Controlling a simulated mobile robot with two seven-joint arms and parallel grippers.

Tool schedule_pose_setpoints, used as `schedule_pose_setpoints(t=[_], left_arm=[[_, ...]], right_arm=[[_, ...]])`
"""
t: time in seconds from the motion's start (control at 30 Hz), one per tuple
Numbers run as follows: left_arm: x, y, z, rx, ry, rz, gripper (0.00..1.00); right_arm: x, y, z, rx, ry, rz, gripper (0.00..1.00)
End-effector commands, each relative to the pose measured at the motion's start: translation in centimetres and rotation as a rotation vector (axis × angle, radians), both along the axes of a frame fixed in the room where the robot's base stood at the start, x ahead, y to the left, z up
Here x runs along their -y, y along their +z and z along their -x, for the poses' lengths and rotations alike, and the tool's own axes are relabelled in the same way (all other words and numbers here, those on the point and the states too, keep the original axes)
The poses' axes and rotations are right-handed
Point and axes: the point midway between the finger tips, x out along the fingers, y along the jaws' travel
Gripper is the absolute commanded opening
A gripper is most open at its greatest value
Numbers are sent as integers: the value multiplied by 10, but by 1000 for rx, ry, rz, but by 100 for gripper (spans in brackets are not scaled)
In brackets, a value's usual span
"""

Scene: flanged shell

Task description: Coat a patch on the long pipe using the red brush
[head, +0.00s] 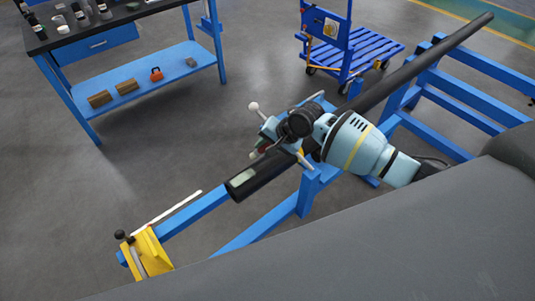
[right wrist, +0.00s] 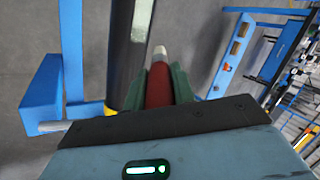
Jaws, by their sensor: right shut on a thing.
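The long dark pipe (head: 420,68) runs diagonally across blue supports. A pale grey-green patch (head: 242,179) shows on its near end, and the pipe also shows in the right wrist view (right wrist: 128,55). My right gripper (head: 264,143) is above the pipe, a little up and right of the patch. It is shut on the red brush (right wrist: 158,88), whose pale tip points away from the jaws. The tip appears by the pipe's edge in the right wrist view; I cannot tell whether it touches. My left gripper is not in view.
A yellow bracket (head: 148,255) and a thin white rod (head: 167,213) are at the frame's lower left. A blue workbench (head: 150,70) with tools stands at the upper left. A blue cart (head: 355,52) stands behind the pipe. Open floor lies between bench and pipe.

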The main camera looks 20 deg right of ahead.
Motion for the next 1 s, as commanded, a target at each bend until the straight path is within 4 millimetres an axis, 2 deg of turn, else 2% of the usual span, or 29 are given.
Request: schedule_pose_setpoints(t=[0.03,0.2,1.0], left_arm=[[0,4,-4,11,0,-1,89],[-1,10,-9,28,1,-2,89],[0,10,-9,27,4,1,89]], right_arm=[[0,9,-2,6,-1,-1,0],[2,19,-3,5,-2,0,0],[2,18,-3,0,-2,0,0]])
